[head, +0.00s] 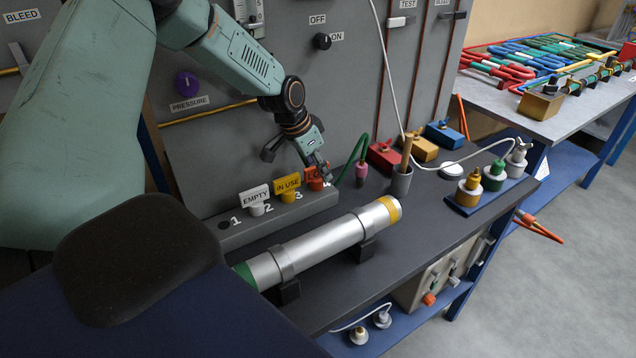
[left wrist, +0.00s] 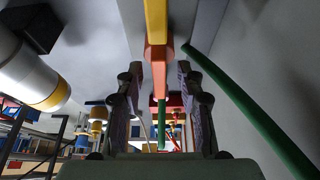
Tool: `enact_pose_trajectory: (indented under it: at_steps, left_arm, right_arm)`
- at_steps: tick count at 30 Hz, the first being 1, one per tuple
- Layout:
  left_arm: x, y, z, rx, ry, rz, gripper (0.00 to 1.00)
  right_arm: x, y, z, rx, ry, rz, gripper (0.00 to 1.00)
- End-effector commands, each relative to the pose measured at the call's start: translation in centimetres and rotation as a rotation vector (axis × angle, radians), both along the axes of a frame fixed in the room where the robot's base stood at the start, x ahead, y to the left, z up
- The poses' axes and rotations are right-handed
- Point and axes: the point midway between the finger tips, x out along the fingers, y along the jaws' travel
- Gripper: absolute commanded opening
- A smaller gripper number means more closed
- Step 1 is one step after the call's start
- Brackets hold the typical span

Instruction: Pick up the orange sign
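The orange sign (head: 314,173) stands at position 4 of the grey numbered block (head: 240,232), with its lettering partly hidden by my left gripper (head: 321,174). In the left wrist view the orange sign (left wrist: 158,62) lies between the fingers of my left gripper (left wrist: 160,75), seen nearly edge-on. The fingers are spread with a gap on each side of it, so the gripper is open. The yellow IN USE sign (head: 287,184) and the white EMPTY sign (head: 255,195) stand to its left. My right gripper is not in view.
A silver cylinder (head: 322,240) lies on cradles in front of the block. A green hose (head: 350,152) with a pink end (head: 361,172) and a cup (head: 401,183) are close on the right. The grey panel (head: 220,140) rises behind.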

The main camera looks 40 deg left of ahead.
Motion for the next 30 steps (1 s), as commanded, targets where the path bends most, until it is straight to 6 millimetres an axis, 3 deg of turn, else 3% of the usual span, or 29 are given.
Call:
enact_pose_trajectory:
  at_steps: [5,18,30]
  left_arm:
    - [-0.37,0.0,0.09,-0.002,0.0,0.001,0.38]
    - [-0.31,0.17,0.1,-0.002,0.0,0.001,0.01]
    - [-0.03,0.21,0.1,-0.001,0.001,0.001,0.0]
  right_arm:
    - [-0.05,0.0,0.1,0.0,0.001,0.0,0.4]
    - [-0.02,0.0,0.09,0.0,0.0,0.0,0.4]
    - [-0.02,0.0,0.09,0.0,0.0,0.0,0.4]
